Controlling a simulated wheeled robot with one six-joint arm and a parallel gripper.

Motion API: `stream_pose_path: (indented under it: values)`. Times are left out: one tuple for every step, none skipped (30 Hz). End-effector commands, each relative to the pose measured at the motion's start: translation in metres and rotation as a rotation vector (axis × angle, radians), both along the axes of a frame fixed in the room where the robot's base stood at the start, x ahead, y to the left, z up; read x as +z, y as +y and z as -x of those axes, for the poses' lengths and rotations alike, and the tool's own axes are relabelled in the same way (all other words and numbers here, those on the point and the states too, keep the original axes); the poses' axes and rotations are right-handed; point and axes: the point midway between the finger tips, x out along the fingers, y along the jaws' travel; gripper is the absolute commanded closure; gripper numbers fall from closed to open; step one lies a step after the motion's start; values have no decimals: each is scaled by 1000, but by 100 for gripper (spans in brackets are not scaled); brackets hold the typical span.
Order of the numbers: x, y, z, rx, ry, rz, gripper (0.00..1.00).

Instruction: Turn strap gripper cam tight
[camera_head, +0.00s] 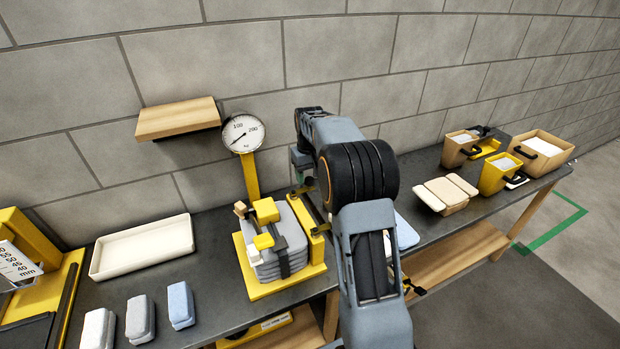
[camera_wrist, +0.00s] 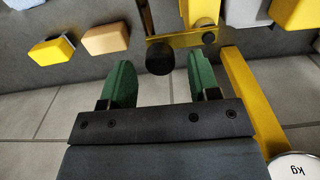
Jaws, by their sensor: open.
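A stack of grey bags (camera_head: 285,240) with a dark strap around it sits on a yellow base (camera_head: 272,287) on the bench. A yellow upright (camera_head: 317,245) with dark parts stands at the stack's right side. In the wrist view a yellow bracket (camera_wrist: 184,36) carries bolts and a round black knob (camera_wrist: 160,57), which looks like the cam's handle. My gripper (camera_wrist: 162,72) is open, its two green fingers to either side of the knob. I cannot tell whether they touch it. In the head view my arm hides most of the gripper and the cam.
A dial scale (camera_head: 243,134) on a yellow post stands behind the stack, beside a wooden wall shelf (camera_head: 178,119). A cream tray (camera_head: 142,247) and several small blocks (camera_head: 140,318) lie left. Bins (camera_head: 541,153) and tan pads (camera_head: 446,193) stand right.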

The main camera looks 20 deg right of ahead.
Motion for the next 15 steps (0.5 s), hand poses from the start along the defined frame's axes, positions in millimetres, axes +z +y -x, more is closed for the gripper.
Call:
stream_pose_path:
  values:
    - [-5,0,0,0,2,0,44]
    - [-6,0,0,0,1,0,44]
    - [-9,0,0,0,0,0,44]
    - [-10,0,0,0,0,0,44]
    - [-11,0,0,0,0,0,44]
    - [-12,0,0,0,0,0,44]
    - [-13,0,0,0,0,0,44]
    - [-13,0,0,0,0,0,44]
    - [-14,0,0,0,-1,0,44]
    - [-14,0,0,0,-1,0,44]
    - [-14,0,0,0,-1,0,44]
    - [-14,0,0,1,-1,0,44]
    - [-14,0,0,1,-1,0,44]
    - [-14,0,0,1,-1,0,44]
    - [-14,0,0,1,-1,0,44]
